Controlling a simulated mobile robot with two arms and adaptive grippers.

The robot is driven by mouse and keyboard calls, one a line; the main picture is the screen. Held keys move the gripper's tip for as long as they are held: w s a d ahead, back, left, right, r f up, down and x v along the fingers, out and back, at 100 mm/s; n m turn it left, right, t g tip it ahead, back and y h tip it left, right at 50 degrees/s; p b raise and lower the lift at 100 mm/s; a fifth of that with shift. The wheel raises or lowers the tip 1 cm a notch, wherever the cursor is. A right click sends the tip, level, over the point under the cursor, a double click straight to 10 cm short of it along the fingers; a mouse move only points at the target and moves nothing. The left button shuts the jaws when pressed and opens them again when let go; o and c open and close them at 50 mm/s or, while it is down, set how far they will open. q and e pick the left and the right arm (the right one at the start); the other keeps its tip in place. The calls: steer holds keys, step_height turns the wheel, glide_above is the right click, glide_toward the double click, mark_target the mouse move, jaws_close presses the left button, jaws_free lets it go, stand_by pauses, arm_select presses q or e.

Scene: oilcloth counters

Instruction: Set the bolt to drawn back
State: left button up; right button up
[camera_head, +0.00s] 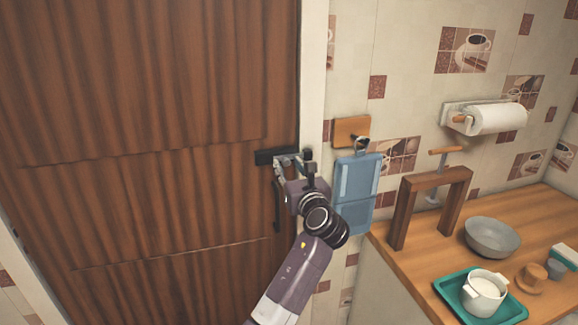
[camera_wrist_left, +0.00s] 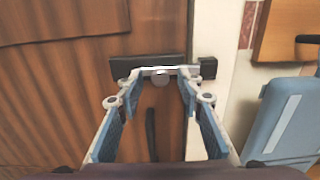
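The bolt is a pale metal bar (camera_wrist_left: 170,69) with a round knob (camera_wrist_left: 160,79), on a black plate (camera_head: 268,156) fixed to the brown door. The plate also shows in the left wrist view (camera_wrist_left: 120,68). A dark keeper (camera_wrist_left: 208,69) sits on the white door frame. The bar runs towards the keeper; its right end is partly hidden behind a finger. My left gripper (camera_head: 292,161) is at the bolt, its two fingers apart, one on each side of the knob in the left wrist view (camera_wrist_left: 160,82). I cannot tell whether they touch the bolt. My right gripper is not in view.
A dark door handle (camera_wrist_left: 151,134) is below the bolt. A blue hanging item (camera_head: 355,195) is on the wall right of the frame. Further right, a wooden counter (camera_head: 405,262) bears a wooden frame (camera_head: 404,210), a grey bowl (camera_head: 491,238) and a green tray (camera_head: 450,289).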

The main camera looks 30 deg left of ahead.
arm_select(q)
jaws_close()
stand_by(0.3)
steer(key=shift+s+a+p, duration=0.25)
steer(key=shift+p, duration=0.25)
steer(key=s+a+p, duration=0.2)
steer(key=s, duration=0.1)
steer(key=shift+a+f+p, duration=0.15)
steer(key=shift+a+p, duration=0.1)
steer(key=shift+p, duration=0.1)
